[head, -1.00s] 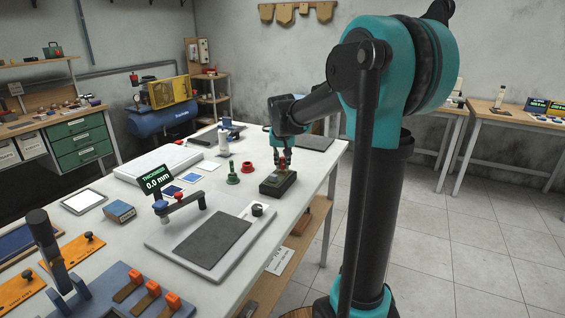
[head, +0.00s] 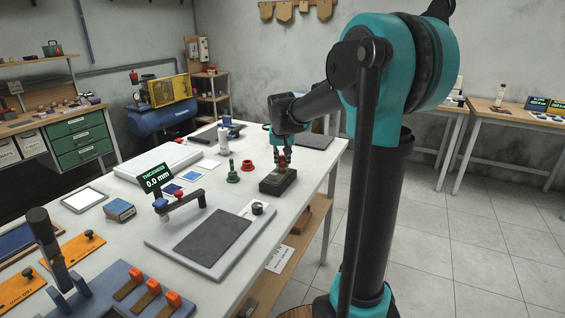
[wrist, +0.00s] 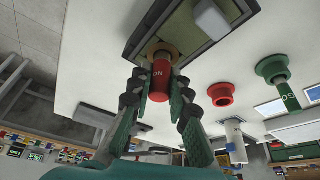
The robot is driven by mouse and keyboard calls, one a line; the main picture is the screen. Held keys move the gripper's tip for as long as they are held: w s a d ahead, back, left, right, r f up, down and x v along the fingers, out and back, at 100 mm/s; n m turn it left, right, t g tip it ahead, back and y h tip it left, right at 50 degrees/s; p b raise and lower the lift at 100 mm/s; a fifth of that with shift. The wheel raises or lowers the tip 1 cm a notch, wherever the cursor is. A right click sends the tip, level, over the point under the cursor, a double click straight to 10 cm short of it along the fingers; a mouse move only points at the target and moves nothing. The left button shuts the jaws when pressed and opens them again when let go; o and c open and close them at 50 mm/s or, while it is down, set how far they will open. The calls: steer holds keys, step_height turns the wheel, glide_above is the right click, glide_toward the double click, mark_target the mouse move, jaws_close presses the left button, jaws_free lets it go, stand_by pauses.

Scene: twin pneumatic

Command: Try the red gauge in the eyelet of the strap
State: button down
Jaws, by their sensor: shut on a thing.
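My gripper (wrist: 156,92) is shut on the red gauge (wrist: 159,78), a red cylinder with lettering. In the wrist view the gauge's far end meets the brass eyelet (wrist: 157,48) of the olive strap (wrist: 184,32); I cannot tell how deep it sits in the ring. The strap lies in a dark block (wrist: 138,40) with a pale grey piece (wrist: 211,19) on it. In the head view my gripper (head: 283,160) points down over this block (head: 273,186), and the eyelet is mostly hidden there.
A green gauge (head: 232,168) in a green holder and an empty-looking red holder (head: 248,167) stand left of the block. A thickness tester (head: 212,238) stands nearer on the white bench. A white bottle (head: 224,143) stands behind. The bench's right edge runs close to the block.

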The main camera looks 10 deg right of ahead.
steer(key=shift+r, duration=0.1)
steer(key=shift+r, duration=3.4)
